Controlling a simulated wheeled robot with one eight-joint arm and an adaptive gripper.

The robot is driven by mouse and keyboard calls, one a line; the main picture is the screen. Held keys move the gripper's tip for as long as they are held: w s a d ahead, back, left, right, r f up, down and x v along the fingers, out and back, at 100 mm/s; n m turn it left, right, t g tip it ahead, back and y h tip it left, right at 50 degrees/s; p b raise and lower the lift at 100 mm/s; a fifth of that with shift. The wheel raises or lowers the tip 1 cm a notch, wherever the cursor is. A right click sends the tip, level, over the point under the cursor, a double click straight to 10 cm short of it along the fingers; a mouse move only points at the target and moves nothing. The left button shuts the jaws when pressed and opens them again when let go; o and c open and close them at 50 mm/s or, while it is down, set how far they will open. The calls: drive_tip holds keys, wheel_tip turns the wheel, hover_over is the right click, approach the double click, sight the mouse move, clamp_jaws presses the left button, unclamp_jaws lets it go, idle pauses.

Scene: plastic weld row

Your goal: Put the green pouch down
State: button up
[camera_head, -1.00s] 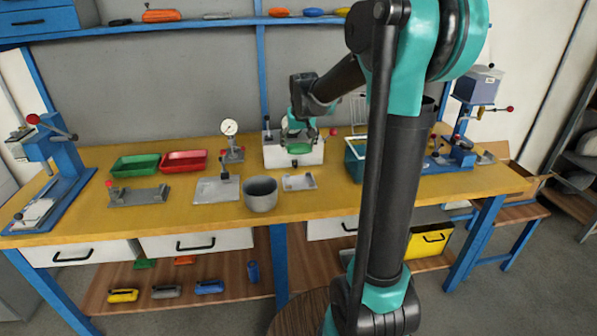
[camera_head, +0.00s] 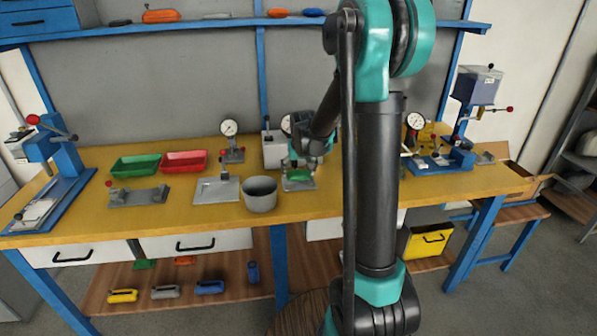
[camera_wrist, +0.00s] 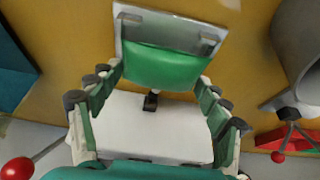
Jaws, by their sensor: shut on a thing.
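My gripper (camera_head: 305,160) is shut on the green pouch (camera_head: 299,176), low over the yellow bench. In the wrist view the pouch (camera_wrist: 165,68) sits between the two fingers, and my gripper (camera_wrist: 162,80) grips it at its sides. A small grey plate fixture (camera_head: 297,187) is under the pouch in the head view. In the wrist view this fixture (camera_wrist: 222,26) shows past the pouch's far edge, with small raised posts. I cannot tell whether the pouch touches the fixture.
A grey pot (camera_head: 260,197) stands just left of the fixture; it also shows in the wrist view (camera_wrist: 300,45). A white box (camera_wrist: 135,125) stands behind the pouch. Green (camera_head: 135,166) and red (camera_head: 184,161) trays are farther left. My arm hides part of the bench right.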

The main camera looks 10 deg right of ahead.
drive_tip(key=shift+f, duration=0.6)
drive_tip(key=o, duration=1)
drive_tip(key=shift+r, duration=0.55)
drive_tip(key=s+v, duration=0.1)
drive_tip(key=v, duration=1.1)
drive_tip(key=s+d+f, duration=0.1)
drive_tip(key=s+f, duration=0.3)
drive_tip(key=s, duration=0.4)
drive_tip(key=s+d+f, duration=0.1)
drive_tip(key=s+f, duration=0.4)
drive_tip(key=s, duration=0.3)
drive_tip(key=s+d+f, duration=0.2)
drive_tip(key=s+f, duration=0.3)
drive_tip(key=s, duration=0.4)
drive_tip(key=shift+r, duration=0.1)
